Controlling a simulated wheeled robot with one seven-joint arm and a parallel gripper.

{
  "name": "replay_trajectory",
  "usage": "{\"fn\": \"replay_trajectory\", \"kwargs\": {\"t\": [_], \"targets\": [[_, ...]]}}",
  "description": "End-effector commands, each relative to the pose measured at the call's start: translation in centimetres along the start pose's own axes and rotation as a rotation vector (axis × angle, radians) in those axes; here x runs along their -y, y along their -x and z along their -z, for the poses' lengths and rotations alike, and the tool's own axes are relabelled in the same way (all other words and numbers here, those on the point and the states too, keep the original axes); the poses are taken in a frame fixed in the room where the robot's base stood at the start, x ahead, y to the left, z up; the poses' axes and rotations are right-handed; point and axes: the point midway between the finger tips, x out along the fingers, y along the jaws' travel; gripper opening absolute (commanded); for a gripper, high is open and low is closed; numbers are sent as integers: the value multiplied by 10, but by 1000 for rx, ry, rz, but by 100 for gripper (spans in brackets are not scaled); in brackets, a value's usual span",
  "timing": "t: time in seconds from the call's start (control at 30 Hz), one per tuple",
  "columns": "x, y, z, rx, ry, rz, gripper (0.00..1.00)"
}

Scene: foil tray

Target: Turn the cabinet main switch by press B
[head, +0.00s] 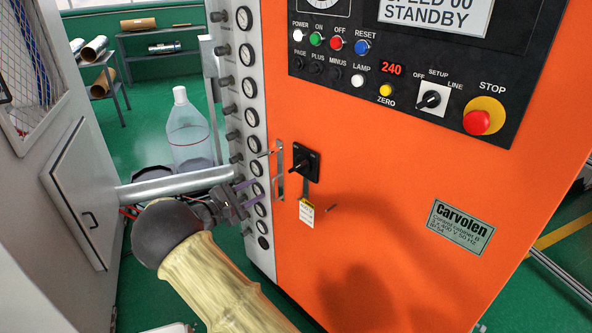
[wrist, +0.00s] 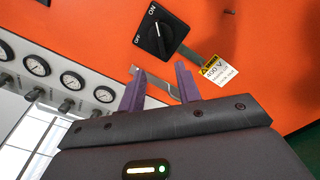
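The cabinet main switch (head: 306,162) is a black rotary knob on a black square plate, on the orange cabinet front. In the wrist view the switch (wrist: 161,32) shows a pale mark on its knob and small white lettering around it; its setting is hard to tell. A yellow and white tag reading 400 V (head: 307,212) hangs just below it. My gripper (head: 259,190) has purple fingers and is to the left of and below the switch, apart from it. In the wrist view my gripper (wrist: 160,72) is open, with nothing held between its fingers.
A metal handle (head: 280,172) sits at the cabinet edge beside the switch. A gauge column (head: 247,86) runs along the left side. The control panel (head: 418,82) with buttons and a red STOP knob is above right. A clear jug (head: 189,135) stands behind my arm.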

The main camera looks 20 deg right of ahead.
Motion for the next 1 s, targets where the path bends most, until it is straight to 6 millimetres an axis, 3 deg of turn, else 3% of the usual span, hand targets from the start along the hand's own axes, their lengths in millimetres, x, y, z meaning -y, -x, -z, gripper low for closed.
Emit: {"fn": "replay_trajectory", "kwargs": {"t": [0.27,1.0], "targets": [[0,-24,-1,1,1,3,34],[0,-152,0,-1,0,2,34]]}}
